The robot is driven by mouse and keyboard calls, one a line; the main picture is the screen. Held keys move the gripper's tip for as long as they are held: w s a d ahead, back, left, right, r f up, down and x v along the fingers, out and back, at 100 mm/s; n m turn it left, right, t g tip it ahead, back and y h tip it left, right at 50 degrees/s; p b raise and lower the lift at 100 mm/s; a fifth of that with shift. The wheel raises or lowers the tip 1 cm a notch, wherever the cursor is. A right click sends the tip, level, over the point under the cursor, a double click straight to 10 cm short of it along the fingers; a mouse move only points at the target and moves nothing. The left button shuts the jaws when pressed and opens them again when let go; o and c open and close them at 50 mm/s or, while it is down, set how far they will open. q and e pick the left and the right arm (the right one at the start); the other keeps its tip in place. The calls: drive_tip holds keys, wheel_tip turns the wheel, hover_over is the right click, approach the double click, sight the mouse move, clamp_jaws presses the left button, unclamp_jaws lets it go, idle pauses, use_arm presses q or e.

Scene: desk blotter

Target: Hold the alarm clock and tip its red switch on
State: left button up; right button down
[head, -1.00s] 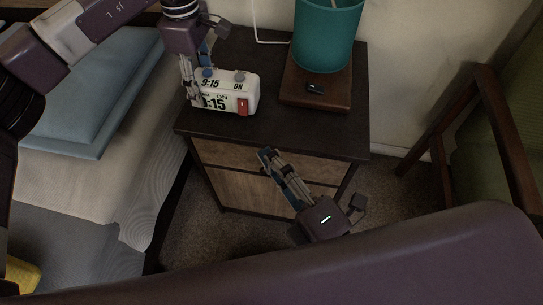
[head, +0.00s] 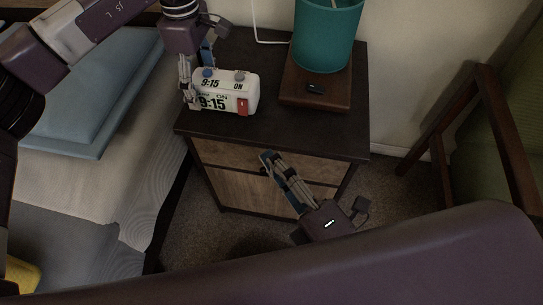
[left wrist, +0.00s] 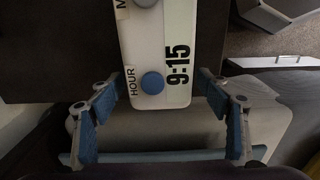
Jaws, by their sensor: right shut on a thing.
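The white alarm clock (head: 222,92) stands on the dark nightstand, with "9:15" and "ON" printed on it. Its red switch (head: 242,107) is on the front face, right of the digits; which way it is tipped is too small to tell. My left gripper (head: 196,92) is over the clock's left end. In the left wrist view, its open fingers (left wrist: 161,84) straddle the clock (left wrist: 158,45) near the blue HOUR button (left wrist: 152,83), with narrow gaps. My right gripper (head: 267,159) is below the tabletop, before the drawers, fingers together; no thing shows between them.
The nightstand top (head: 300,130) is clear in front. A bed is left, a green chair right.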

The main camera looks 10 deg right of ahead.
use_arm(q)
drive_tip(key=shift+r, duration=0.1)
wheel_tip(320, 180, up, 12)
drive_tip(key=shift+f, duration=0.1)
idle(0.4)
drive_tip(key=shift+s, duration=0.1)
